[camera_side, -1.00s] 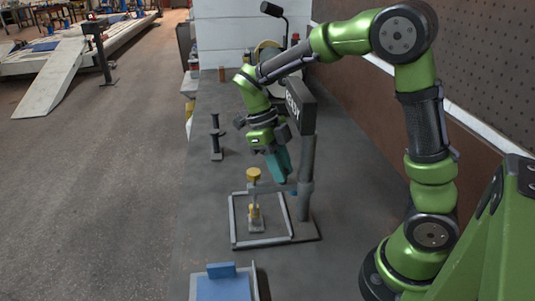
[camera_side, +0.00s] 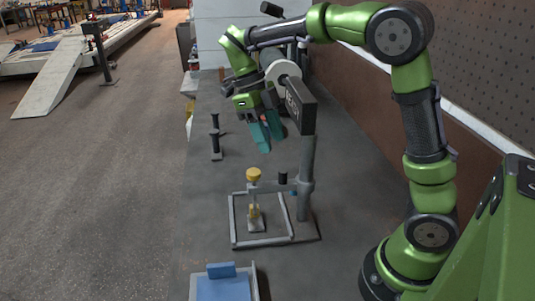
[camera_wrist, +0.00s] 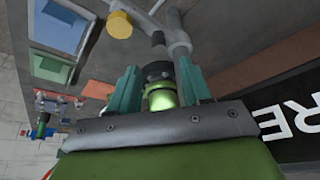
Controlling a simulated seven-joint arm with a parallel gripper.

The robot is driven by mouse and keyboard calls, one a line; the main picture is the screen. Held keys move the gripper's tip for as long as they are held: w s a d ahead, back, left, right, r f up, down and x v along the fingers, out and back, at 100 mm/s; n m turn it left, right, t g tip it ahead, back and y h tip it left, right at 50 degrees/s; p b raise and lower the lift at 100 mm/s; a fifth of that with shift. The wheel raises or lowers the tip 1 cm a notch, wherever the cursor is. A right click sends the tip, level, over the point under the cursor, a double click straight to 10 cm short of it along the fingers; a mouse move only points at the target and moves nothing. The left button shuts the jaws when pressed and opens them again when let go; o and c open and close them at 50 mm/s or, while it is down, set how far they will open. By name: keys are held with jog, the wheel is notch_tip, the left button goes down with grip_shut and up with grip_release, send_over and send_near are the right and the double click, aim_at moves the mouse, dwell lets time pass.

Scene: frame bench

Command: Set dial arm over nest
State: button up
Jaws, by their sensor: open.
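The dial arm (camera_side: 275,188) is a grey bar reaching left from an upright grey post (camera_side: 306,180). Its free end carries a yellow round dial (camera_side: 254,174), which appears above the small nest stand (camera_side: 254,224) with yellow on it. A short black knob (camera_side: 283,178) stands on the bar near the post. My gripper (camera_side: 267,146) is open and empty, above and behind the bar, apart from it. In the wrist view my teal fingers (camera_wrist: 160,82) are spread, with the yellow dial (camera_wrist: 119,24) beyond them at the top. Exact alignment over the nest is hard to tell.
A grey square frame (camera_side: 233,222) surrounds the nest stand. A black sign box (camera_side: 300,103) tops the post, close right of my gripper. A blue tray (camera_side: 222,288) lies in front; a black stand (camera_side: 215,138) is at left. The bench between is clear.

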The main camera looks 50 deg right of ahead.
jog(key=v, duration=0.9)
jog(key=s+a+r+n+t+y, duration=0.1)
jog(key=s+n+t, duration=0.35)
jog(key=n, duration=0.75)
jog(key=s+a+r+n+t, duration=0.25)
jog(key=s+n, duration=0.25)
jog(key=n, duration=0.7)
jog(key=s+f+n+t+y, duration=0.1)
jog(key=s+f+n+t, duration=0.3)
jog(key=f, duration=0.6)
jog(key=s+n, duration=0.1)
jog(key=n, duration=0.1)
jog(key=shift+n+t, duration=0.3)
jog(key=shift+n, duration=0.1)
